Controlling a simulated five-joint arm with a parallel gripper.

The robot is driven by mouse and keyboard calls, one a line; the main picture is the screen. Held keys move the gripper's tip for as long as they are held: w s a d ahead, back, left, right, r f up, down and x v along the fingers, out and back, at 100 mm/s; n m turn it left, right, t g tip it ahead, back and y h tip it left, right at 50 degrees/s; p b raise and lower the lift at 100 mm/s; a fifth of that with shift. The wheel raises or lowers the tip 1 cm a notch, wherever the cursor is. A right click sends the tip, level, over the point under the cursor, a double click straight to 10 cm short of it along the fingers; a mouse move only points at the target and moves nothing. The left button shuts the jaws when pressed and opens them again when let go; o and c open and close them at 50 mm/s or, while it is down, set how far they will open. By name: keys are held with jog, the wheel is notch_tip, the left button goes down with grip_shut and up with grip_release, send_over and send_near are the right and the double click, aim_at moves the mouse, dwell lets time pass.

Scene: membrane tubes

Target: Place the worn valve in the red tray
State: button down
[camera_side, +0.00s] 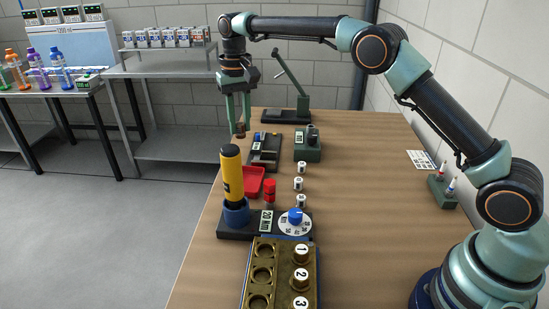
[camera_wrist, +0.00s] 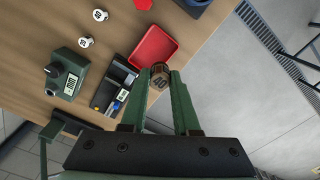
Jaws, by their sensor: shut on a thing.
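My gripper (camera_side: 239,125) is shut on a small brown, worn-looking valve (camera_wrist: 160,79) with a dark number on its end face. The valve also shows low between the fingertips in the side view (camera_side: 240,132). The red tray (camera_side: 254,171) lies on the table near that edge, partly hidden behind the yellow cylinder. In the wrist view the red tray (camera_wrist: 154,47) looks empty, and the valve appears just below its lower right corner.
A yellow and black cylinder (camera_side: 231,178) stands upright in a blue holder. A dark divided tray (camera_wrist: 107,97) and a green device (camera_side: 308,146) are close by. Several white valves (camera_side: 299,183) stand in a row. A brass block (camera_side: 263,251) is in front.

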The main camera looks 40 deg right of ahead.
notch_tip(320, 180, down, 17)
dwell(0.5)
jog(key=shift+f, duration=0.15)
jog(key=c, duration=0.9)
grip_release()
